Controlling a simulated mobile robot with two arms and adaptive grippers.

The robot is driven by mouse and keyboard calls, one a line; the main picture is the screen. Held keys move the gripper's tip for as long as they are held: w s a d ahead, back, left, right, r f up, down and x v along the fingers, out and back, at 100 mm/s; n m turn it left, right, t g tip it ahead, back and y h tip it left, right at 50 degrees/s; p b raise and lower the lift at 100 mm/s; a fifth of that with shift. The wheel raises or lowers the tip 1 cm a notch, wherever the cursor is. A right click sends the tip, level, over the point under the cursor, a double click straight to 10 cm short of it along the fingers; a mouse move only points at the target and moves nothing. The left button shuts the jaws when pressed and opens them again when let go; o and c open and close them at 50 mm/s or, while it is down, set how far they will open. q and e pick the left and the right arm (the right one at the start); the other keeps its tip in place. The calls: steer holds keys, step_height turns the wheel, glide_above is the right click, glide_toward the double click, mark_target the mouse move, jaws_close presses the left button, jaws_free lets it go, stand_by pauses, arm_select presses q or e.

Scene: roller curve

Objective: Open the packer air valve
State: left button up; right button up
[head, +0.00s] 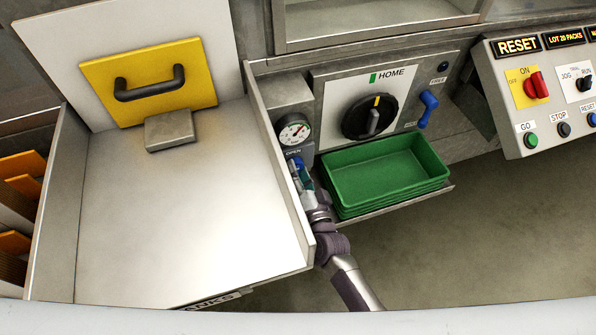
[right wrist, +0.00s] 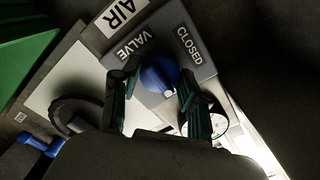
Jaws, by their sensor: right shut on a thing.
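The air valve has a blue handle (right wrist: 160,77) in the right wrist view, set on a grey plate (right wrist: 185,38) with "AIR", "VALVE" and "CLOSED" labels. In the head view the blue handle (head: 296,163) shows just below the round pressure gauge (head: 293,131), near an "OPEN" label. My right gripper (right wrist: 158,95) has its two fingers on either side of the blue handle and is shut on it. It also shows in the head view (head: 304,177), where it partly hides the valve. My left gripper is in neither view.
A steel tray wall (head: 275,150) stands close left of my right gripper. Stacked green bins (head: 385,170) sit close on its right. A black HOME dial (head: 370,117) and a blue lever (head: 428,108) are above them. A control console (head: 545,95) stands at the right.

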steer(key=o, duration=1.1)
steer(key=shift+o, duration=0.2)
steer(key=v, duration=1.2)
